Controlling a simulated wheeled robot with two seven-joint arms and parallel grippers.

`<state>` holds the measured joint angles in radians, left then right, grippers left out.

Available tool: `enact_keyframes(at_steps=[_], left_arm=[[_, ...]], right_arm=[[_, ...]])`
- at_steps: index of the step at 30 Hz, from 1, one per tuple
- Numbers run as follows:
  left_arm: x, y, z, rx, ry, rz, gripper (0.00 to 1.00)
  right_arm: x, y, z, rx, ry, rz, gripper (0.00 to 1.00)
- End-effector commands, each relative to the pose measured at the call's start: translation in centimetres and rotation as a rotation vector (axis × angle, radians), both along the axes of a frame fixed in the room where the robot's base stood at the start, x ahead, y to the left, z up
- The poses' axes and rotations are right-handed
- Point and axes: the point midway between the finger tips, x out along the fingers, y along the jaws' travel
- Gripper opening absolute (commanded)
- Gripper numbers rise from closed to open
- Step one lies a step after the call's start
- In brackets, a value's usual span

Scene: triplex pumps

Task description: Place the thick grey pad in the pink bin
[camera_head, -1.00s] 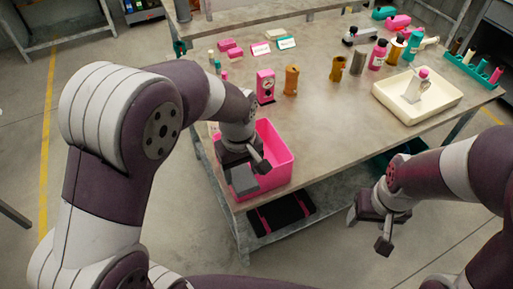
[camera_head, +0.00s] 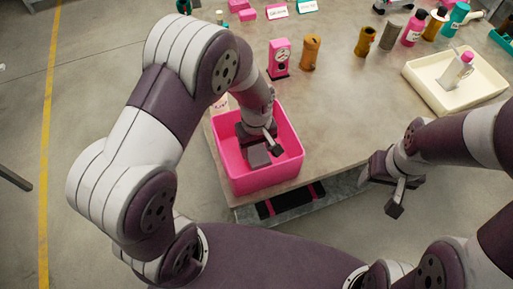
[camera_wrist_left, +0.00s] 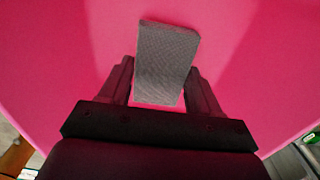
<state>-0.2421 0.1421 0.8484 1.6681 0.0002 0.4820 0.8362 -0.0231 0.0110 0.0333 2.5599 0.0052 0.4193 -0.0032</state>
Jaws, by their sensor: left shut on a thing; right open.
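The thick grey pad (camera_head: 258,156) is a small grey block in my left gripper, inside the outline of the pink bin (camera_head: 240,184). In the left wrist view the pad (camera_wrist_left: 165,62) has a fine textured face and stands between the two dark fingers, with pink bin wall and floor (camera_wrist_left: 75,50) all around it. My left gripper (camera_head: 262,146) is shut on the pad and reaches down into the bin. Whether the pad touches the bin floor cannot be told. My right gripper (camera_head: 385,188) is open and empty, off the front edge of the table.
The bin stands at the table's (camera_head: 345,110) front left corner. Behind it are a pink gauge-like device (camera_head: 279,58) and a brown cylinder (camera_head: 311,53). A cream tray (camera_head: 425,92) with a bottle stands to the right. The table middle is clear.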

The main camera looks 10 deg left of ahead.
Motion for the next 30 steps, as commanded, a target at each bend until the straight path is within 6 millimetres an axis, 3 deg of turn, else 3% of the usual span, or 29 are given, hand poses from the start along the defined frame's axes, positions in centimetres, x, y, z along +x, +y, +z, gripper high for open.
enact_keyframes(at_steps=[2,11,12,14,15,25,30], left_arm=[[-0.1,0.0,-1.2,0.001,0.003,0.0,0.34],[0.0,0.0,-1.6,0.0,0.0,0.0,0.34],[0.0,0.0,-1.6,0.0,0.0,0.0,0.66],[0.0,0.0,-1.5,0.0,0.0,0.0,0.85],[0.0,0.0,-1.5,0.0,0.0,0.0,0.88],[0.0,0.0,-0.8,0.0,-0.001,0.0,0.88],[0.1,0.0,3.2,-0.002,-0.006,0.0,0.88]], right_arm=[[0.0,0.0,-0.1,0.0,0.0,0.0,0.63],[0.0,0.0,-0.2,0.0,0.0,0.0,0.63],[0.0,0.0,-0.2,0.0,0.0,0.0,0.63],[0.0,0.0,-0.2,0.0,0.0,0.0,0.63],[0.0,0.0,-0.2,0.0,0.0,0.0,0.63],[0.0,0.0,0.0,0.0,0.0,0.0,0.63],[0.0,0.0,0.1,0.0,0.0,0.0,0.63]])
